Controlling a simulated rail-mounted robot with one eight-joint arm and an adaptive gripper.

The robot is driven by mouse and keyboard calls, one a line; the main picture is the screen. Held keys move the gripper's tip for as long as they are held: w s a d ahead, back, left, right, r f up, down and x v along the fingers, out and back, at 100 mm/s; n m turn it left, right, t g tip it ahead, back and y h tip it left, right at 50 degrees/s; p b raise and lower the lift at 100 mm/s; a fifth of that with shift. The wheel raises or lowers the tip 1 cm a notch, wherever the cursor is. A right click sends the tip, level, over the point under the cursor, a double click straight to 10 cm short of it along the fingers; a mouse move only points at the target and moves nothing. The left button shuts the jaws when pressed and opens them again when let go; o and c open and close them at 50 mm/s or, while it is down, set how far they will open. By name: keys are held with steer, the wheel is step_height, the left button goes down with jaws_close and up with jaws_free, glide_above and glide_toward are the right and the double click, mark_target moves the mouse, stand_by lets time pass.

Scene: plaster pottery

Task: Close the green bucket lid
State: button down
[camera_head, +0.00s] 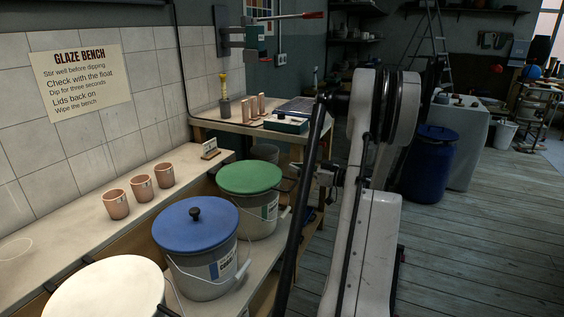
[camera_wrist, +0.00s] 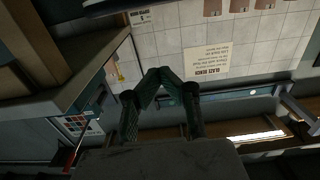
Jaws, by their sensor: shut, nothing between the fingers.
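The green lid (camera_head: 250,177) lies over the mouth of a pale bucket (camera_head: 262,222) in the head view. It looks roughly level, and no knob shows on it. I cannot tell whether its rim is fully seated. My gripper (camera_wrist: 157,73) shows in the wrist view with its dark fingers meeting in an arch and nothing between them. In the head view my arm stands to the right of the green-lidded bucket; I cannot make out the fingertips there. The green lid cannot be made out in the wrist view.
A blue-lidded bucket (camera_head: 195,225) and a white-topped bucket (camera_head: 105,290) stand nearer along the bench. Three clay cups (camera_head: 141,188) stand on the ledge behind. A side table (camera_head: 240,127) stands beyond.

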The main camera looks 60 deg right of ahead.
step_height(320, 180, down, 8)
steer(key=s+b, duration=0.1)
steer(key=b, duration=0.2)
steer(key=shift+f+b, duration=0.15)
steer(key=shift+b, duration=0.2)
steer(key=shift+s+a, duration=0.1)
step_height(320, 180, up, 5)
steer(key=s+p, duration=0.1)
steer(key=p, duration=0.2)
steer(key=s+d+f+p, duration=0.1)
steer(key=s+f, duration=0.4)
steer(key=s, duration=0.3)
steer(key=shift+s, duration=0.15)
